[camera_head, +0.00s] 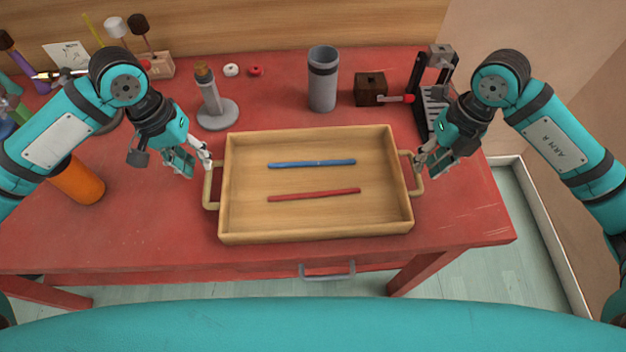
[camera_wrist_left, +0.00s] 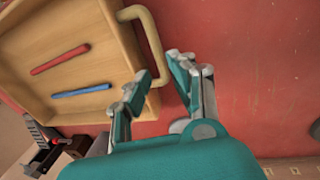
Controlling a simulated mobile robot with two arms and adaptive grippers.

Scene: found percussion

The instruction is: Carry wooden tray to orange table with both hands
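The wooden tray (camera_head: 318,232) lies flat on the red table (camera_head: 130,235). It has a handle at each short end and holds a blue stick (camera_head: 312,163) and a red stick (camera_head: 314,195). My left gripper (camera_head: 192,160) is at the tray's left handle (camera_head: 208,188). In the left wrist view its fingers (camera_wrist_left: 162,82) are spread apart, one on each side of the handle bar (camera_wrist_left: 151,42). My right gripper (camera_head: 430,163) is at the right handle (camera_head: 417,180); its fingers look apart, though partly hidden. No orange table is in view.
Behind the tray stand a grey cylinder (camera_head: 322,80), a grey stand (camera_head: 216,112), a dark wooden box (camera_head: 370,88) and a black frame (camera_head: 432,95). An orange cylinder (camera_head: 78,180) is at the left. The table's front edge is close to the tray.

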